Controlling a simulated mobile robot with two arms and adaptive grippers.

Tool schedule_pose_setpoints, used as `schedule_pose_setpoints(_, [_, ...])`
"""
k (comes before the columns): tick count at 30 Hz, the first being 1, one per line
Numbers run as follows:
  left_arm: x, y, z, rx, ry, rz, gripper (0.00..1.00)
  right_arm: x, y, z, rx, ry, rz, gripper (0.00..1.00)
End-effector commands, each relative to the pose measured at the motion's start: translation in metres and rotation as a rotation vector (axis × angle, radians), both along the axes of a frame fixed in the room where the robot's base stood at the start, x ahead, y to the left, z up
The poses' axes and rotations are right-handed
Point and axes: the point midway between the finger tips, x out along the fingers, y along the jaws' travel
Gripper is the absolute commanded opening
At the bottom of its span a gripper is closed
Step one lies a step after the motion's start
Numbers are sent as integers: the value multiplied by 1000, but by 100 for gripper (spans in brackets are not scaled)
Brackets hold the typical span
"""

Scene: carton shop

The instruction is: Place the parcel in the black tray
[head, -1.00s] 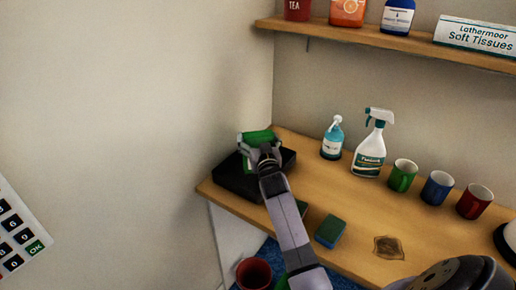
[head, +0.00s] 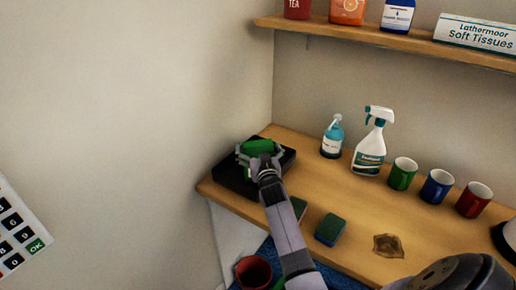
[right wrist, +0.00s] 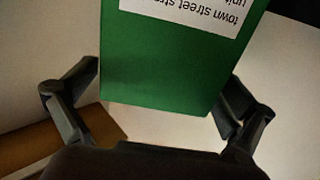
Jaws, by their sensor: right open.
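The parcel (head: 257,146) is green with a white printed address label, which shows in the right wrist view, where the parcel (right wrist: 165,75) fills the upper middle. In the head view it is in the black tray (head: 228,178) at the table's left back corner. My right gripper (head: 260,158) is at the tray, on the near side of the parcel. Its fingers are spread on either side of the parcel; the right one stands apart from it. The parcel's underside and its contact with the tray floor are hidden. My left gripper is not in view.
A blue pump bottle (head: 332,138) and a white spray bottle (head: 369,150) stand right of the tray. Green, blue and red mugs follow. A shelf (head: 400,40) runs above; a wall is close on the left.

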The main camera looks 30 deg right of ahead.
Motion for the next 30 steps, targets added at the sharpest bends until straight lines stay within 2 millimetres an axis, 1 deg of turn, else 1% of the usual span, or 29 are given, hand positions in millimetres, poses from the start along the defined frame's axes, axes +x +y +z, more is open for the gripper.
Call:
schedule_pose_setpoints(6, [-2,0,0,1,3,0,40,0,0,0,0,0,0,100])
schedule_pose_setpoints(9, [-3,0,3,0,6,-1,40,0,0,4,0,-1,0,100])
schedule_pose_setpoints(11, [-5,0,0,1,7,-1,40,-4,2,1,0,0,0,100])
schedule_pose_setpoints(14, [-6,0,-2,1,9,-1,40,-16,7,0,-1,1,0,100])
schedule_pose_setpoints(17, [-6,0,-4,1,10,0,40,-32,14,0,0,1,1,100])
schedule_pose_setpoints(24, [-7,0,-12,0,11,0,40,-77,32,-1,1,1,0,100])
schedule_pose_setpoints(27, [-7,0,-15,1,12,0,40,-92,39,0,1,1,0,100])
schedule_pose_setpoints(30, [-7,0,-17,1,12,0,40,-102,43,1,1,0,0,100])
